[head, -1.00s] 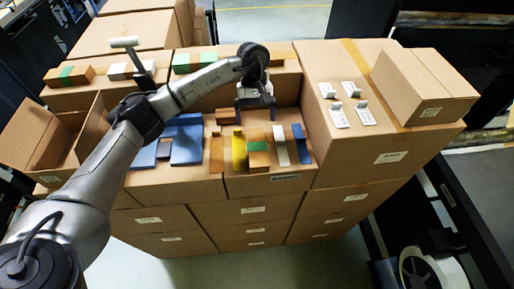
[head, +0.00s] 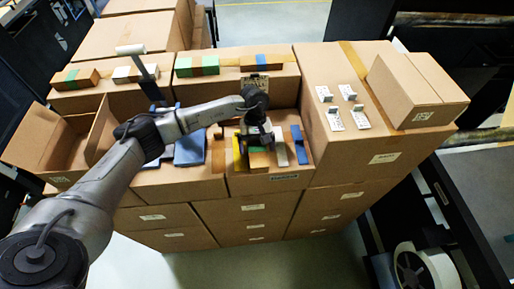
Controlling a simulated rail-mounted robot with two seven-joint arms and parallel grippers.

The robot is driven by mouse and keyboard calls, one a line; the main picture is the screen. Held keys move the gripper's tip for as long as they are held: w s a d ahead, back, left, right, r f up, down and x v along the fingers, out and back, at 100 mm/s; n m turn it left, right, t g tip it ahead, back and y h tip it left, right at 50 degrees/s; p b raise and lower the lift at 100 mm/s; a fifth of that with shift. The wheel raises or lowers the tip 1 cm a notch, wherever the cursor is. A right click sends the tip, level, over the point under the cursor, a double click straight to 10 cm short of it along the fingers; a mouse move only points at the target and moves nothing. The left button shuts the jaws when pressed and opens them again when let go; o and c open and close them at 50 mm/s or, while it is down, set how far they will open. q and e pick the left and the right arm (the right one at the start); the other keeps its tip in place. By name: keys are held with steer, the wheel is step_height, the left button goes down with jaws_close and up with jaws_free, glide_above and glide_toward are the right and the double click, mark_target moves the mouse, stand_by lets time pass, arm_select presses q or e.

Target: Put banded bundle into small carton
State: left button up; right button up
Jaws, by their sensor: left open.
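A brown banded bundle with a green band (head: 261,159) lies in the front middle open carton compartment (head: 240,188), among other coloured pieces. My left gripper (head: 259,143) is open right above this bundle and hides its far part. I cannot tell whether the fingers touch it. An open-topped small carton (head: 45,157) with raised flaps stands at the far left, partly behind my left arm. Its inside, as far as it shows, looks empty. My right gripper is not in view.
A yellow piece (head: 237,152), a white piece (head: 281,155) and a blue piece (head: 299,146) flank the bundle. Other banded bundles lie on the back cartons, one green (head: 197,66). White brackets (head: 335,122) and a closed box (head: 415,92) sit at the right.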

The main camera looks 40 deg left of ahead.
arm_select(q)
steer(key=shift+f, duration=0.15)
steer(key=c, duration=1.2)
steer(key=shift+o, duration=0.2)
